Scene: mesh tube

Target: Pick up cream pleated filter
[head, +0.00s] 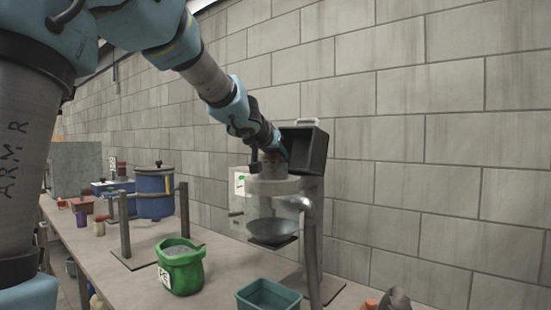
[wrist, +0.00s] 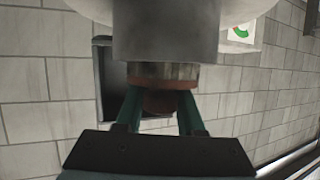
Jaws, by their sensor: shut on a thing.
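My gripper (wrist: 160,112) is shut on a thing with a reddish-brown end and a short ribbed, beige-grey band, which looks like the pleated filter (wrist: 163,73). The rest of it is hidden in the wrist view behind a plain grey block. In the head view my gripper (head: 272,152) is at the top of a clear hopper (head: 270,208) on a metal stand. The held thing is too small and too covered there to make out clearly.
A dark open box (head: 304,150) stands right behind the gripper, close to it. A block wall (head: 430,150) closes off the back.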

